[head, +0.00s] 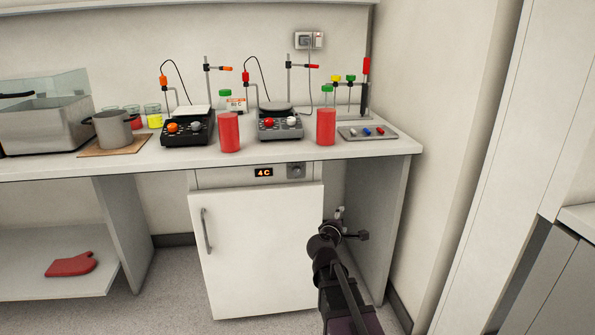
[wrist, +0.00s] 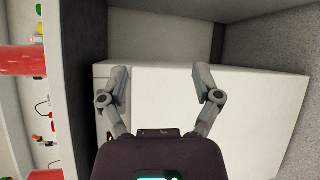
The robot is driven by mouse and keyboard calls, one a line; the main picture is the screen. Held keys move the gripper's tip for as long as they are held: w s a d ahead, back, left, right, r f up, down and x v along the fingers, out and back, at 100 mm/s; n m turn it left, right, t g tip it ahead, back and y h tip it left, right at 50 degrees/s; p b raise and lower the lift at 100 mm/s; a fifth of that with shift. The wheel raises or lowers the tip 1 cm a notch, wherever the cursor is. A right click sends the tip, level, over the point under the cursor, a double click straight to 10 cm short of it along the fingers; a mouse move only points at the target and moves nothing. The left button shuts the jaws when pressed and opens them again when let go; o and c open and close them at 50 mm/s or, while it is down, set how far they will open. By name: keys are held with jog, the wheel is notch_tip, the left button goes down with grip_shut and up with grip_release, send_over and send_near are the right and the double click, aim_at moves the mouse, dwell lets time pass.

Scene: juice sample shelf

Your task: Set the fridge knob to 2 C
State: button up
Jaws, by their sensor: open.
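The small under-counter fridge (head: 258,250) stands below the bench with its white door shut. The fridge knob (head: 296,170) is a dark round dial at the right end of the panel above the door. Left of it, the display (head: 264,172) reads 4 C in orange. My gripper (head: 339,212) is below and to the right of the knob, apart from it, near the fridge's right side. In the wrist view my gripper (wrist: 163,75) has its two fingers spread, with nothing between them. A plain white fridge surface (wrist: 240,110) lies beyond them; the knob does not show there.
The bench top (head: 400,147) overhangs the fridge, and a side panel (head: 375,215) stands right of my gripper. Red juice bottles (head: 229,132), two stirrer plates, a small tray (head: 368,134) and a pot (head: 112,130) stand on the bench. Floor is clear left of the fridge.

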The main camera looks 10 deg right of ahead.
aim_at(297, 172)
jog(key=w+a+r+n+t+y+p, duration=0.1)
jog(key=w+a+r+n+t+y, duration=0.1)
jog(key=n, duration=0.8)
jog(key=w+a+r+n+t+y+p, duration=0.1)
jog(key=w+a+r+n+y, duration=0.3)
jog(key=n, duration=0.6)
jog(key=shift+w+a+t+y+p, duration=0.35)
jog(key=shift+w+a+t+y, duration=0.55)
jog(key=shift+w+a+y, duration=1)
jog(key=shift+s+a+r+h, duration=0.15)
jog(key=shift+s+a+h, duration=0.15)
jog(key=shift+s+a, duration=0.1)
jog(key=w, duration=1.3)
jog(key=shift+w, duration=0.3)
grip_shut()
jog(key=shift+d, duration=0.3)
jog(key=shift+a, duration=0.2)
